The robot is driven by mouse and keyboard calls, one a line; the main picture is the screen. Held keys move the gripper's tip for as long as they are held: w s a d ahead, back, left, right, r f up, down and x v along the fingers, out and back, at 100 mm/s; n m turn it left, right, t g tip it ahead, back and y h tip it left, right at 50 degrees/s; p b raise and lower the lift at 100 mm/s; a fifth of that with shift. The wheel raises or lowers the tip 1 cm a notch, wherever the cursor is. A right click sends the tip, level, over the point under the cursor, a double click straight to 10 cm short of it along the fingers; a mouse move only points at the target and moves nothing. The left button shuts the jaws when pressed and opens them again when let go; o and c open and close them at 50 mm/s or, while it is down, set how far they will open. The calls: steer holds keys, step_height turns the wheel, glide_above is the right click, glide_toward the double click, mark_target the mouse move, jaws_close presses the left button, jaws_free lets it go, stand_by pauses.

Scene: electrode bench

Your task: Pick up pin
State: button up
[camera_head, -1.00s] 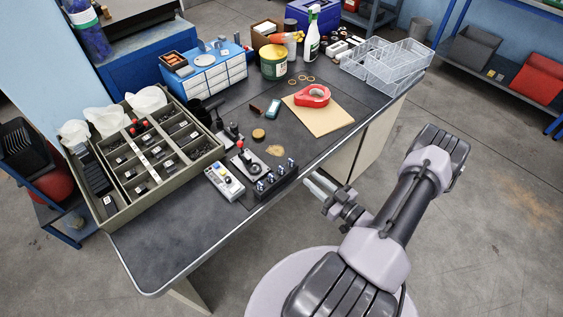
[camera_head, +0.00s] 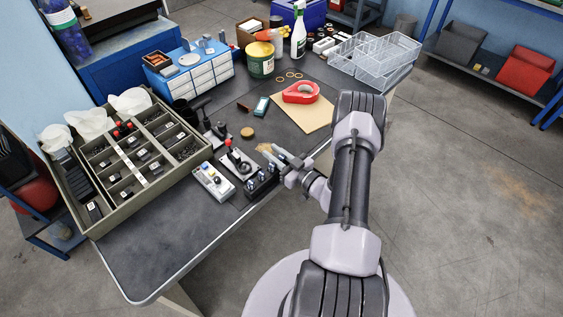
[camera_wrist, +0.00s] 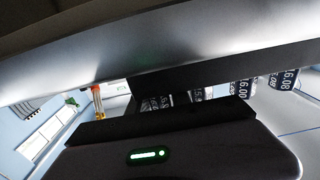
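A black holder block (camera_head: 262,184) stands near the bench's front edge with several small pins (camera_head: 261,175) upright in it. My gripper (camera_head: 273,152) is over the bench edge, just above and right of the block's right end. Its two pale fingers look apart, and I see nothing between them. The gripper partly hides the right end of the block. In the wrist view, several dark pieces with white numbers (camera_wrist: 241,88) show in the gap between close, blurred gripper parts. I cannot tell which pin lies nearest the fingertips.
A grey control box with buttons (camera_head: 213,180) and a small joystick fixture (camera_head: 238,165) stand left of the block. A compartment tray (camera_head: 100,226) fills the left of the bench. A red tape dispenser (camera_head: 301,92) lies on a tan sheet (camera_head: 312,120) behind. The front left bench top is clear.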

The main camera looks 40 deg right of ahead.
jaws_close()
